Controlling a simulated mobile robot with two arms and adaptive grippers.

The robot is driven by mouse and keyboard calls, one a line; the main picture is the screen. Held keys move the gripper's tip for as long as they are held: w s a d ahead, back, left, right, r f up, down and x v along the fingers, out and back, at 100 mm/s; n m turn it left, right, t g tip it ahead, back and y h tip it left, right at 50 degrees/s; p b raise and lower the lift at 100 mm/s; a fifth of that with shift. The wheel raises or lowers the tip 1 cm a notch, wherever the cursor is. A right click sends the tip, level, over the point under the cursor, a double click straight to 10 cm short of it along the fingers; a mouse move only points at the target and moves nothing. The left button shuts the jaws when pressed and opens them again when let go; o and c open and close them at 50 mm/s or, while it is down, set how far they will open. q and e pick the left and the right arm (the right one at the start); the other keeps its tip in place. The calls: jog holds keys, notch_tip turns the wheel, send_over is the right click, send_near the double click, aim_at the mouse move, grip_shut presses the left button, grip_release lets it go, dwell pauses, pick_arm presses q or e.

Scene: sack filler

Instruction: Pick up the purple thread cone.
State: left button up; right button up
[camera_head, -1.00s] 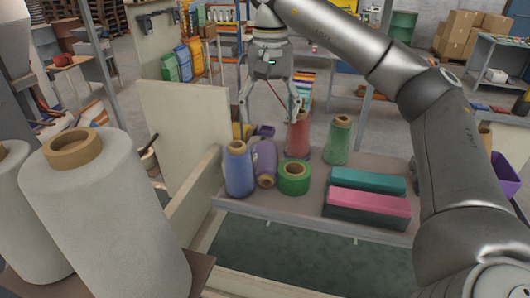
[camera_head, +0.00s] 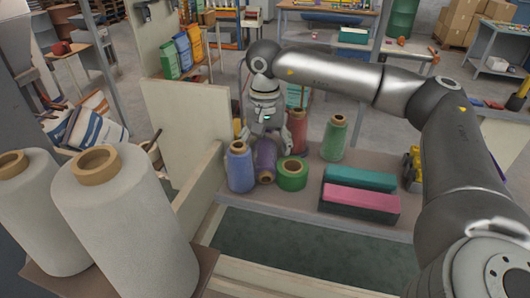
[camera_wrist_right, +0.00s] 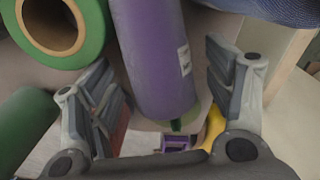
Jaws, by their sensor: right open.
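The purple thread cone (camera_head: 265,158) lies on its side on the shelf, one end toward the head camera, between the blue cone and the green roll. Its far part is hidden by my right gripper (camera_head: 268,138), which is above it. In the right wrist view the purple cone (camera_wrist_right: 152,50) runs between the open fingers of my right gripper (camera_wrist_right: 163,82). I see gaps between the cone and both fingers there. A white label shows on its side. My left gripper is not in view.
Close by on the shelf (camera_head: 345,216) are a blue cone (camera_head: 239,167), a green roll (camera_head: 292,174), a red cone (camera_head: 297,132) and a green cone (camera_head: 334,138). Teal (camera_head: 360,179) and pink (camera_head: 360,199) blocks lie to the right. A pale panel (camera_head: 188,128) stands at left.

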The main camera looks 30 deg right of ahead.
jog(key=shift+f, duration=0.15)
jog(key=c, duration=1.3)
